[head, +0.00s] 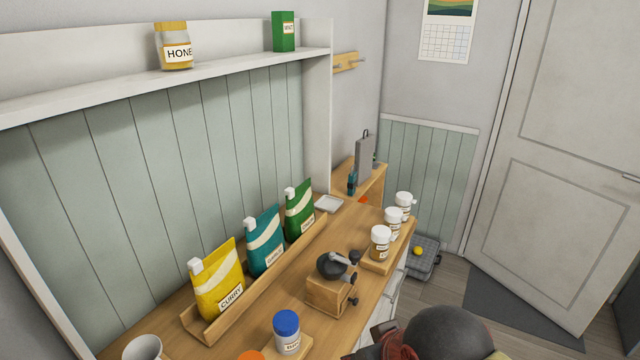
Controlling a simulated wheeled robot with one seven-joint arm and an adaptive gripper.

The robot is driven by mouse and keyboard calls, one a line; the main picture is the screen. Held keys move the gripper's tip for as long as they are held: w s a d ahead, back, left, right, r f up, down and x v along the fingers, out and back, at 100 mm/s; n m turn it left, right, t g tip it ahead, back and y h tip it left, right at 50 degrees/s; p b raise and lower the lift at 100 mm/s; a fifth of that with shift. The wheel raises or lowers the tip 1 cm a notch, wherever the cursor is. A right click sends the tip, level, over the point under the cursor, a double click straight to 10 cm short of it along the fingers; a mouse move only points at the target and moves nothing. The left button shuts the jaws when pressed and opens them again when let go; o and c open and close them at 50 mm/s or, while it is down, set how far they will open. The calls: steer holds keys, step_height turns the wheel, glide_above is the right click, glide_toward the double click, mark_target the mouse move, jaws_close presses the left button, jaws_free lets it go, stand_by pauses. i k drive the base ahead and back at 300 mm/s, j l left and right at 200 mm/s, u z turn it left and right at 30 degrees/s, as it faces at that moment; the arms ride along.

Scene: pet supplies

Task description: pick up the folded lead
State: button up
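I cannot make out a folded lead for certain in the head view. A small teal item (352,183) stands by a grey upright board (365,157) on the far end of the wooden surface, with a bit of orange beside it, too small to identify. A dark rounded shape with reddish parts at the bottom edge, right of centre, is cut off by the frame and may be part of my arm. My gripper's fingers do not show.
The wooden counter (285,262) holds yellow (217,285), teal (264,240) and green (299,209) pouches in a rack, a grinder (334,283), a blue-lidded jar (287,333) and white-lidded jars (381,242). A grey tray (424,262) with a yellow ball lies on the floor near the door (545,170).

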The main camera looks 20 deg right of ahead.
mark_target(352, 181)
steer(key=i+l+u, duration=0.15)
steer(key=l, duration=0.15)
steer(key=i+l+u, duration=0.15)
steer(key=l, duration=0.2)
steer(key=i+l+u, duration=0.15)
steer(key=l, duration=0.2)
steer(key=i+l+u, duration=0.15)
steer(key=l, duration=0.2)
steer(key=l+u, duration=0.15)
steer(key=l, duration=0.25)
steer(key=i+l, duration=0.1)
steer(key=l, duration=0.4)
steer(key=i+l, duration=0.15)
steer(key=l, duration=0.35)
steer(key=i+l, duration=0.1)
steer(key=l, duration=0.4)
steer(key=i+l+u, duration=0.1)
steer(key=l, duration=0.35)
steer(key=i+l, duration=0.1)
steer(key=l, duration=0.4)
steer(key=i+l, duration=0.1)
steer(key=l, duration=0.4)
steer(key=i+l, duration=0.6)
